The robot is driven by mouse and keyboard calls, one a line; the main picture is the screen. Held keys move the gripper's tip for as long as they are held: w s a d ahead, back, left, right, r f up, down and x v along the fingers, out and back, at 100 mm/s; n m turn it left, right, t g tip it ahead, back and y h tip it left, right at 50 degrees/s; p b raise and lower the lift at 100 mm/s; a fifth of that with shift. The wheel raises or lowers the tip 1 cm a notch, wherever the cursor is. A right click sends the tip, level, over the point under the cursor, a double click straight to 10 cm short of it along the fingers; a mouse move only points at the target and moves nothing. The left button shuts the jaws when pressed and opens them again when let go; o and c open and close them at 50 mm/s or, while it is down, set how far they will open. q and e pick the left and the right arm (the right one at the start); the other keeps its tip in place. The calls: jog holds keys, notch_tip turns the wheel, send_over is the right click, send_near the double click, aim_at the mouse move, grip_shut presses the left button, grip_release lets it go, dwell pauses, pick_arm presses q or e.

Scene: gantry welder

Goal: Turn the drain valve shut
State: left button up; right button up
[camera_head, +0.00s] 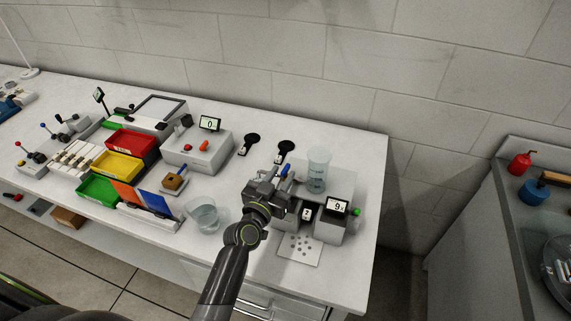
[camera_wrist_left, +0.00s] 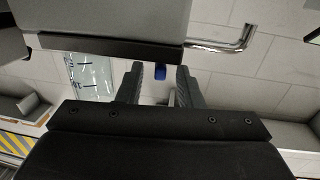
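A small blue handle (camera_head: 284,169), which looks like the valve's lever, stands just beyond my left gripper (camera_head: 275,180) in the head view. In the left wrist view a blue end (camera_wrist_left: 160,72) shows between the fingers of my left gripper (camera_wrist_left: 160,88). The fingers are apart, with gaps beside the blue end. A bent silver pipe (camera_wrist_left: 232,42) shows to the upper right there. A clear beaker (camera_head: 318,170) stands right of the gripper; it also shows in the left wrist view (camera_wrist_left: 90,75). The valve body is mostly hidden by my gripper. My right gripper is not in view.
Grey boxes with a display reading 9 (camera_head: 337,206) stand close right of the gripper. A glass bowl (camera_head: 203,214) stands to the left. Coloured bins (camera_head: 118,167) and a grey box with a 0 display (camera_head: 209,123) are farther left. The table's right end is bare.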

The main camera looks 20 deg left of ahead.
aim_at(282, 175)
pick_arm(q)
jog(key=shift+w+d, duration=0.15)
jog(key=shift+w, duration=0.65)
jog(key=shift+w+d, duration=0.1)
jog(key=shift+w, duration=0.65)
jog(key=shift+c, duration=0.2)
grip_shut()
